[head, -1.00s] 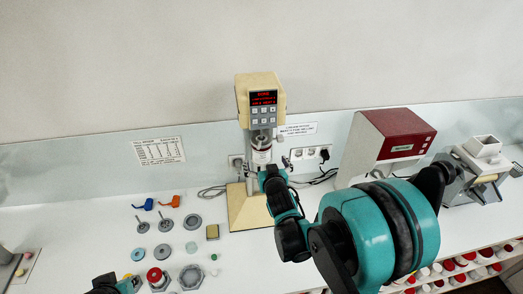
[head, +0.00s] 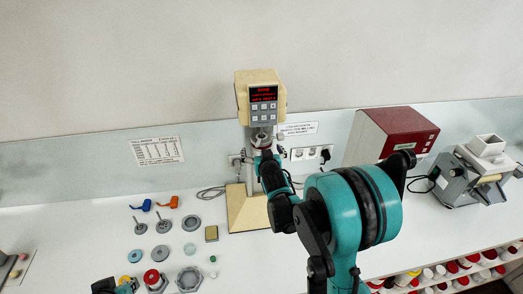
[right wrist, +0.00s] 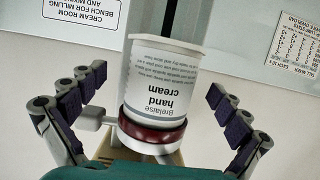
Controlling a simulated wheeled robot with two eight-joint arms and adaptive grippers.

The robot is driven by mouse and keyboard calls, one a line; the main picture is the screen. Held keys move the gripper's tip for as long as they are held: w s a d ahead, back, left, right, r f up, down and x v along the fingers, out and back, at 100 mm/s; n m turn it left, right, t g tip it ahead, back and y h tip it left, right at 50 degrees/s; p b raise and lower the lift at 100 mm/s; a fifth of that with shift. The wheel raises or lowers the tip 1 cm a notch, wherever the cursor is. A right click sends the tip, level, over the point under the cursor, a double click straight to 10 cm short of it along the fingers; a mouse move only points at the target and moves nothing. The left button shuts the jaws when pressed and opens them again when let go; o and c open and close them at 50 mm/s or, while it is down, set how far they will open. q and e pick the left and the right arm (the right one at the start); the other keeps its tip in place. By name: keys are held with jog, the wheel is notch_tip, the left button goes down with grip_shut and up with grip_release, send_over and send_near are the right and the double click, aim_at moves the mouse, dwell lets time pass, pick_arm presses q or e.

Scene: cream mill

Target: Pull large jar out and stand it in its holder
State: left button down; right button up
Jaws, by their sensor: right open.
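The large white jar (right wrist: 160,85), labelled hand cream with a dark red band, shows in the right wrist view, its print upside down. In the head view it is mostly hidden behind my right gripper (head: 263,157) at the cream mill (head: 258,100). My right gripper is open, its padded fingers (right wrist: 155,92) on either side of the jar with gaps visible. A grey hexagonal holder (head: 190,279) lies on the bench at lower left, looking empty. My left gripper (head: 122,286) is partly in view at the bottom left; its jaws are unclear.
A red-topped jar (head: 152,276) stands in another grey holder beside my left gripper. Several small tools and discs lie left of the mill base (head: 246,212). A red and grey machine (head: 390,137) and a grey machine (head: 480,170) stand at right.

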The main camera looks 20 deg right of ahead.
jog(key=c, duration=1.8)
jog(key=shift+f, duration=0.15)
jog(key=shift+f+b, duration=4.7)
jog(key=shift+b, duration=0.05)
jog(key=shift+s+a+b, duration=0.1)
jog(key=shift+s+a, duration=0.3)
jog(key=shift+s, duration=1.25)
jog(key=shift+s+a+b, duration=0.15)
jog(key=shift+s+a, duration=0.2)
jog(key=shift+s, duration=1.25)
jog(key=shift+s+a+b, duration=0.1)
jog(key=shift+s+a, duration=0.3)
jog(key=shift+s, duration=1.25)
